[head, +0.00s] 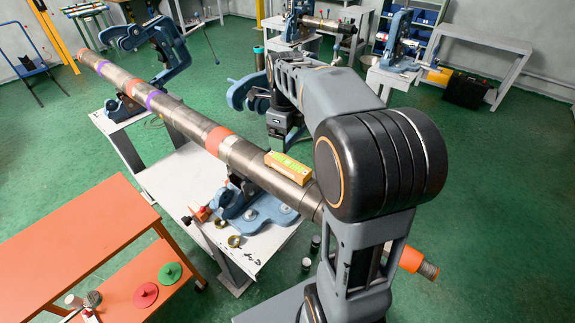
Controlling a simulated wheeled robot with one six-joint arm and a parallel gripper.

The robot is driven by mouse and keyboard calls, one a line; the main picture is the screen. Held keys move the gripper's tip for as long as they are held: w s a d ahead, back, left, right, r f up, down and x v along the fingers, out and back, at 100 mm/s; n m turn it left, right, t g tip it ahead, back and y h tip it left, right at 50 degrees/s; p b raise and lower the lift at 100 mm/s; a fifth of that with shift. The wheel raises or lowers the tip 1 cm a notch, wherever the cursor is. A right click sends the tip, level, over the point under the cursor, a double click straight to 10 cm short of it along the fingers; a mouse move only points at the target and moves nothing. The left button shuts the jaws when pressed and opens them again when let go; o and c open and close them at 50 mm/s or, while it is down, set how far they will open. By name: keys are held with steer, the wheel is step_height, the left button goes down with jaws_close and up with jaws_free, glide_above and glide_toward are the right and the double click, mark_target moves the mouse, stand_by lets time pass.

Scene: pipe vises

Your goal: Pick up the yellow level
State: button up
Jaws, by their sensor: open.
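The yellow level (288,167) is a small block, orange-yellow on its side with a yellow-green top. It lies on top of the long grey pipe (180,118), close to the left of my arm's large black joint. My gripper (284,143) hangs from the end of my arm, just behind the pipe and above the level in the picture. It is open and apart from the level. Its fingertips are small and partly hard to make out.
The pipe slopes across blue vises (258,212) on grey-white tables (168,180). An orange table (75,250) with red and green discs is at left. Several small cylinders stand near the front vise. Green floor is open at right; benches and shelves line the back.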

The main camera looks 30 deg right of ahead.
mark_target(287, 163)
steer(key=f+m, duration=0.1)
steer(key=f, duration=0.1)
steer(key=f+m, duration=0.1)
steer(key=f, duration=0.2)
steer(key=w+d+f+m, duration=0.1)
steer(key=f, duration=0.1)
steer(key=shift+w+f, duration=0.1)
steer(key=shift+f, duration=0.1)
steer(key=shift+d+f, duration=0.15)
steer(key=shift+f, duration=3)
steer(key=shift+c, duration=0.4)
steer(key=shift+r+p, duration=0.1)
steer(key=shift+p, duration=0.2)
steer(key=c, duration=1.3)
